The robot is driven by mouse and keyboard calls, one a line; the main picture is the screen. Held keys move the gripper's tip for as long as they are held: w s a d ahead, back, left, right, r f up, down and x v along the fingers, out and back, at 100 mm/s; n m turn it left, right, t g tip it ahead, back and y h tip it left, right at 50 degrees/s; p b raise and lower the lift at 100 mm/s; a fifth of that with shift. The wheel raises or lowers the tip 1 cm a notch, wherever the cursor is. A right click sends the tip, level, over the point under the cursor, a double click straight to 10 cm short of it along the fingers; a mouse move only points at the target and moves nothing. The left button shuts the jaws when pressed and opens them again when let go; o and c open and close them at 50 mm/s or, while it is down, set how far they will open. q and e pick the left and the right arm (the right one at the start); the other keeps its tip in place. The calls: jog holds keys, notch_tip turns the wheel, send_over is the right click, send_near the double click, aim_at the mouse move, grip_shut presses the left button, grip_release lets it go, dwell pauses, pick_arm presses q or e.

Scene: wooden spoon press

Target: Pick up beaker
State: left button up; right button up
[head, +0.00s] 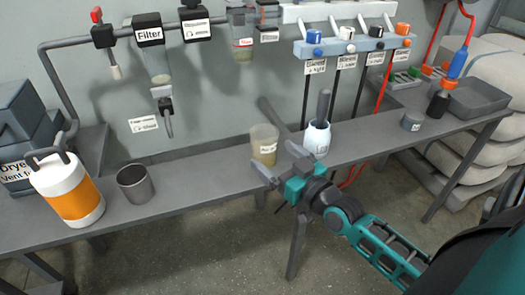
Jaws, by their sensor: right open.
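A translucent beige beaker (264,146) with a small label stands upright on the narrow grey bench (215,167). My right gripper (277,163) is open, in front of the beaker in the picture. Its two grey fingers point toward the beaker, one low at its left side and one by its right side. Whether a finger touches the beaker I cannot tell. My left gripper is out of the picture.
A white mortar (316,139) with a grey pestle stands close to the beaker's right. A metal cup (136,186) and an orange-white jug (72,190) stand left. A small grey pot (411,121) stands right. Filters and valves hang above. Bench between metal cup and beaker is clear.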

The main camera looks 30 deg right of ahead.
aim_at(264, 138)
jog(key=w+b, duration=0.1)
jog(key=w, duration=0.5)
jog(key=shift+a+f, duration=0.1)
jog(key=shift+a, duration=0.05)
jog(key=shift+w+a, duration=0.1)
jog(key=shift+w, duration=0.45)
jog(key=c, duration=1)
jog(key=shift+c, duration=0.4)
jog(key=shift+r, duration=0.25)
